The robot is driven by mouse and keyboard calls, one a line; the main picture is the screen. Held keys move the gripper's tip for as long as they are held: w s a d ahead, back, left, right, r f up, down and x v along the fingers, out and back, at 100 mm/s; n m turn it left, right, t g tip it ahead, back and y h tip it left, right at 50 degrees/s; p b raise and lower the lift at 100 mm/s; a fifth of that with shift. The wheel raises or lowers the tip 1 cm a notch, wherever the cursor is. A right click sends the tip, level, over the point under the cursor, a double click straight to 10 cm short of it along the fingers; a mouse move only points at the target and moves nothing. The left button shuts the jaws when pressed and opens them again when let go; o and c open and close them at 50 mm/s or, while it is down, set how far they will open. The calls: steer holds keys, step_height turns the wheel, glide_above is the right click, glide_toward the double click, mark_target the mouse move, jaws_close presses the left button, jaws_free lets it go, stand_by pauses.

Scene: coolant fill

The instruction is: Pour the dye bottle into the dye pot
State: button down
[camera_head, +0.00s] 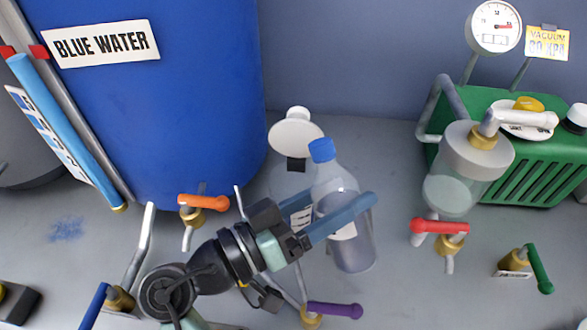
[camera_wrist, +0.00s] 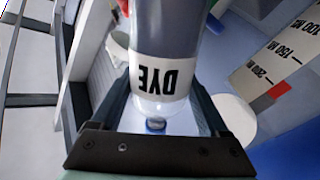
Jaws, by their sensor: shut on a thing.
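The dye bottle (camera_head: 354,248) is clear with a blue cap and a white label. In the head view it stands nearly upright, leaning slightly, cap up. My gripper (camera_head: 352,212) is shut on its body, with the blue fingers on either side. In the wrist view the bottle (camera_wrist: 168,42) lies between the fingers (camera_wrist: 150,95), its DYE label upside down and its blue cap end toward the bottom. I cannot surely tell which vessel is the dye pot. A clear vessel with a label (camera_head: 300,216) stands just behind the gripper, partly hidden by it.
A white round piece (camera_head: 296,137) stands behind the bottle. The blue BLUE WATER tank (camera_head: 165,95) is at left. A clear jar with a grey lid (camera_head: 478,152) and a green pump (camera_head: 545,165) are at right. Orange (camera_head: 203,202), red (camera_head: 438,227) and purple (camera_head: 335,310) valve handles surround the arm.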

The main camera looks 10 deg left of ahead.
steer(key=shift+a+n+p, duration=0.1)
steer(key=shift+n+p, duration=0.4)
steer(key=n+p, duration=0.1)
steer(key=p, duration=0.1)
steer(key=shift+r+n+p, duration=0.3)
steer(key=shift+r+p, duration=0.05)
steer(key=shift+r, duration=0.05)
steer(key=shift+f, duration=0.2)
steer(key=shift+t, duration=0.3)
steer(key=shift+r+n+p, duration=0.15)
steer(key=shift+n+p, duration=0.15)
steer(key=shift+p, duration=0.15)
steer(key=shift+f, duration=0.25)
steer(key=shift+s+d+f+n+p, duration=0.15)
steer(key=shift+f+n+p, duration=0.1)
steer(key=shift+f+n, duration=0.2)
steer(key=shift+s+d+f+n+p, duration=0.15)
steer(key=shift+f+n+p, duration=0.15)
steer(key=shift+n, duration=0.25)
steer(key=shift+s+d+f+n+t+p, duration=0.1)
steer(key=shift+d+f+n+t+p, duration=0.15)
steer(key=shift+n+p, duration=0.75)
steer(key=shift+s+f+n+t+p, duration=0.15)
steer(key=shift+n+t+p, duration=0.2)
steer(key=shift+n+p, duration=0.65)
stand_by(2.7)
